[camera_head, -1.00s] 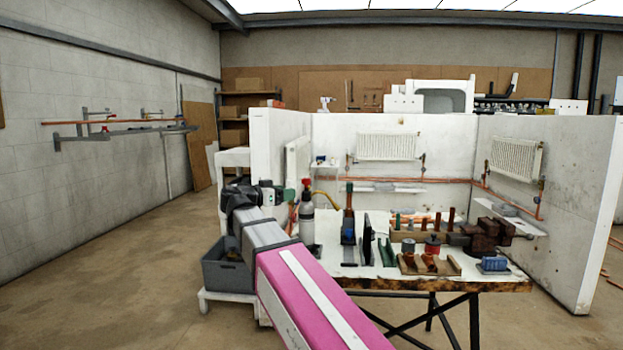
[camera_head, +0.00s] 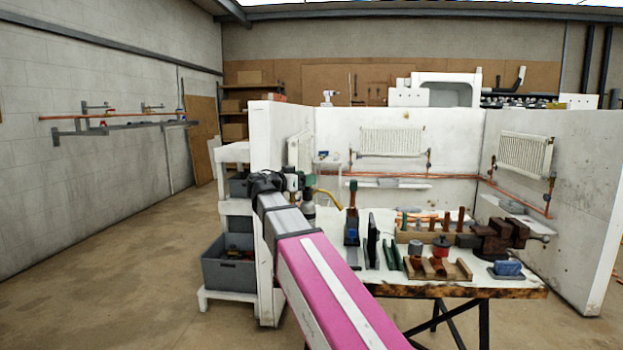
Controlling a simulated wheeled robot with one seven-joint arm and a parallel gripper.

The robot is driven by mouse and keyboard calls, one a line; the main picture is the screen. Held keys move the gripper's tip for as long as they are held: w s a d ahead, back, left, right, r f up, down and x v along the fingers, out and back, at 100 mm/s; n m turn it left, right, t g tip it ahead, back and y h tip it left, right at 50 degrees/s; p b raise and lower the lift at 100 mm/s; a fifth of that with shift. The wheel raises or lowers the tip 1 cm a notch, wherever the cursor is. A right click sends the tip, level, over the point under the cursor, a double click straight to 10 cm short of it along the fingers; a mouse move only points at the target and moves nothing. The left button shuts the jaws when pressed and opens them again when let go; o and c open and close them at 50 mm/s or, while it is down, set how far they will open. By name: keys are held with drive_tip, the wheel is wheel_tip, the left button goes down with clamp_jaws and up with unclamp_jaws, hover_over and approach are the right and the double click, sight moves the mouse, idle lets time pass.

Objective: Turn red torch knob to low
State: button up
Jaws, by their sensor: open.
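The torch (camera_head: 308,213) stands upright at the left end of the workbench. It has a grey cylinder, and a curved yellow-brass tube (camera_head: 328,197) reaches out to its right. My gripper (camera_head: 302,182) is at the torch's top, at the far end of my pink and grey arm. I cannot tell whether the fingers touch the knob.
The workbench (camera_head: 450,291) holds a blue tool with a green handle (camera_head: 351,222), a dark upright plate (camera_head: 371,240), a wooden rack of fittings (camera_head: 425,236) and a brown vise (camera_head: 495,236). A grey crate (camera_head: 229,264) sits on a white shelf left of the bench. The left floor is clear.

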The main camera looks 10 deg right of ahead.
drive_tip(key=shift+x, duration=1.5)
drive_tip(key=c, duration=0.9)
